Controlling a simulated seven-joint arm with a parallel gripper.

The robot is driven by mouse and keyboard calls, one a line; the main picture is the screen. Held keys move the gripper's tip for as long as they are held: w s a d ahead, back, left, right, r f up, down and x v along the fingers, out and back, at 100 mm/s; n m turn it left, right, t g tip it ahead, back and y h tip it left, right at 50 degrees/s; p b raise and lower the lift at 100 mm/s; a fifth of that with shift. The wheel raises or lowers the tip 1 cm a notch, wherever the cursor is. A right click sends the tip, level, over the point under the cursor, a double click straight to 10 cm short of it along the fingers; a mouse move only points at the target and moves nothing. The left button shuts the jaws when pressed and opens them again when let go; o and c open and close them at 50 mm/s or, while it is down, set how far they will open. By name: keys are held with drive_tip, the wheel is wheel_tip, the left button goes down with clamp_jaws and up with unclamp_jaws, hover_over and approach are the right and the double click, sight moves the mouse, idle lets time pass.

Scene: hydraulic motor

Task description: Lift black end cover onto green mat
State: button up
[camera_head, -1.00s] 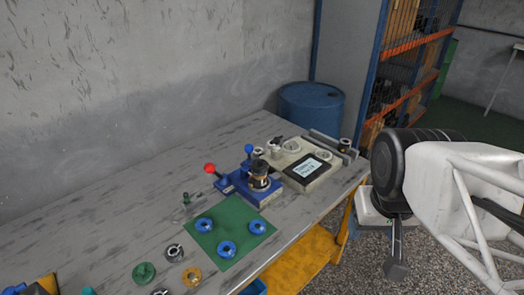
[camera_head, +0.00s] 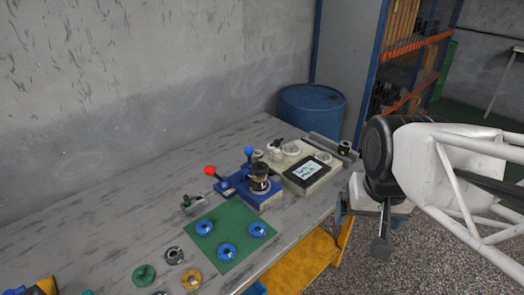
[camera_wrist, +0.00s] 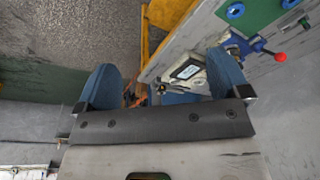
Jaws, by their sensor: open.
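A stocky part with a black top (camera_head: 260,170) stands upright in a blue fixture (camera_head: 270,197) on the bench; I cannot tell whether this top is the black end cover. A dark ring (camera_head: 173,256) lies flat left of the green mat (camera_head: 237,264), apart from it. The mat, with several blue rings on it, also shows in the wrist view (camera_wrist: 262,14). My gripper (camera_head: 362,228) is off the bench's right edge, well away from the fixture and mat. In the wrist view its blue fingers (camera_wrist: 164,85) are wide apart with nothing held.
The fixture has a red-knobbed lever (camera_head: 210,171) and a blue-knobbed one (camera_head: 248,151). A beige unit with a screen (camera_head: 307,172) stands to its right. Green (camera_head: 143,275) and yellow (camera_head: 191,279) rings lie near the mat. A blue barrel (camera_head: 311,108) stands behind. The bench's left rear is clear.

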drive_tip(key=w+a+r+m, duration=0.1)
drive_tip(key=w+a+m, duration=0.3)
drive_tip(key=w, duration=0.8)
drive_tip(key=m+g, duration=0.3)
drive_tip(key=m, duration=0.6)
hover_over(259, 163)
drive_tip(key=d, duration=0.1)
drive_tip(key=f, duration=1.2)
drive_tip(key=shift+s, duration=0.3)
drive_tip(key=shift+w+a+f+m, duration=0.3)
drive_tip(key=shift+w+a+f, duration=0.05)
drive_tip(key=shift+f, duration=1.3)
drive_tip(key=shift+a+f, duration=0.2)
drive_tip(key=shift+f, duration=2.4)
